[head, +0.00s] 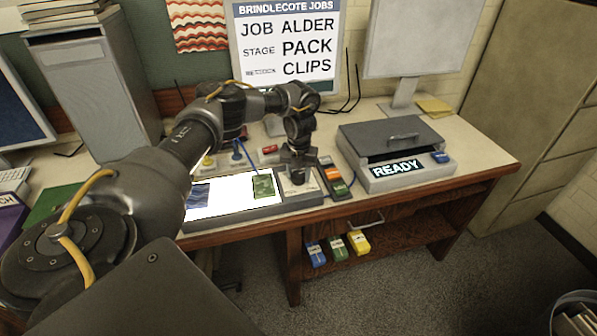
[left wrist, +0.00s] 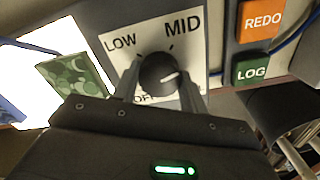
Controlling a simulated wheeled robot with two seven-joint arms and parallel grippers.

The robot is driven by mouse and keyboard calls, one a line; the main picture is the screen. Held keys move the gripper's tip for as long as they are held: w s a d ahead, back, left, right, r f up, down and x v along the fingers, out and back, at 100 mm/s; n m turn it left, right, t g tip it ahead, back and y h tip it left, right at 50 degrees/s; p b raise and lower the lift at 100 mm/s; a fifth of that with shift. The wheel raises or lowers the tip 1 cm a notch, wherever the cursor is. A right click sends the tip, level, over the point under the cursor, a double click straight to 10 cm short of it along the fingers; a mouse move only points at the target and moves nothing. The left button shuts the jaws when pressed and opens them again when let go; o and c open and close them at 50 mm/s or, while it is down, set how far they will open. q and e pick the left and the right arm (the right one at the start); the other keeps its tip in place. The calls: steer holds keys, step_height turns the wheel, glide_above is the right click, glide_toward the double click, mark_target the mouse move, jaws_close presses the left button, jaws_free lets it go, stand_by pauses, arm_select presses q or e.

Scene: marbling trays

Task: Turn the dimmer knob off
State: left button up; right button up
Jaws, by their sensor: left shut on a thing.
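The dimmer knob (left wrist: 158,72) is a dark round knob on a white dial plate (left wrist: 146,42) in the left wrist view. The plate reads LOW at upper left, MID at upper right and OFF, partly covered, at lower left. The knob's white mark points right, past MID; any label there is hidden. My left gripper (left wrist: 160,88) is shut on the knob, one finger on each side. In the head view my left gripper (head: 297,172) is over the right end of the light box (head: 236,212) and hides the knob. My right gripper is not in view.
A patterned green card (head: 263,186) lies on the lit panel beside the dial. Orange REDO (left wrist: 262,19) and green LOG (left wrist: 251,70) buttons sit right of the dial. A grey machine reading READY (head: 397,170) stands further right. Blue, green and yellow boxes (head: 337,247) are on the shelf below.

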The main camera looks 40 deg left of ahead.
arm_select(q)
steer(key=n+p, duration=0.1)
steer(key=n, duration=0.4)
steer(key=shift+a+r+n+p, duration=0.1)
steer(key=shift+r+n+p, duration=0.05)
steer(key=shift+n+p, duration=0.2)
steer(key=n+p, duration=0.2)
steer(key=n, duration=0.3)
steer(key=n+p, duration=0.2)
steer(key=n, duration=0.4)
steer(key=shift+r+p, duration=0.1)
steer(key=shift+p, duration=0.25)
steer(key=n+p, duration=0.2)
steer(key=n, duration=0.3)
steer(key=shift+p, duration=0.4)
steer(key=n+p, duration=0.1)
steer(key=n, duration=0.3)
steer(key=shift+p, duration=0.3)
steer(key=shift+n, duration=1.25)
steer(key=n, duration=1)
steer(key=shift+f, duration=0.2)
